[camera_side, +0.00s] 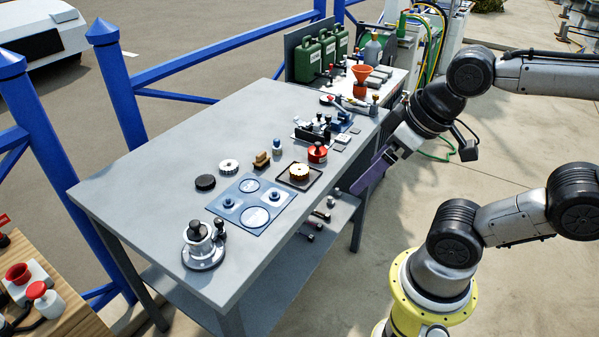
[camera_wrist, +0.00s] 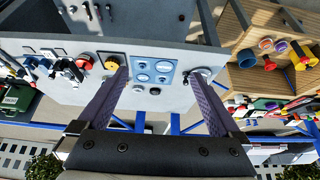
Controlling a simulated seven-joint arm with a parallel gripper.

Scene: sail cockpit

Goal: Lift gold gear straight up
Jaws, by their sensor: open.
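The gold gear (camera_side: 299,172) lies flat in a dark square tray (camera_side: 283,181) near the right edge of the grey workbench. In the wrist view the gear (camera_wrist: 112,62) shows beside the tip of the left finger, which partly covers the tray. My gripper (camera_side: 366,186) hangs off the bench's right side, apart from the gear and to its right in the side view. In the wrist view its two purple fingers (camera_wrist: 158,75) are spread wide with nothing between them but a view of the bench.
A blue plate with round recesses (camera_side: 252,203) lies in front of the tray. A red-bodied part (camera_side: 317,152) stands close behind it. A black disc (camera_side: 205,182), a white gear (camera_side: 229,166) and a metal fixture (camera_side: 203,245) are also on the bench. The bench's left area is clear.

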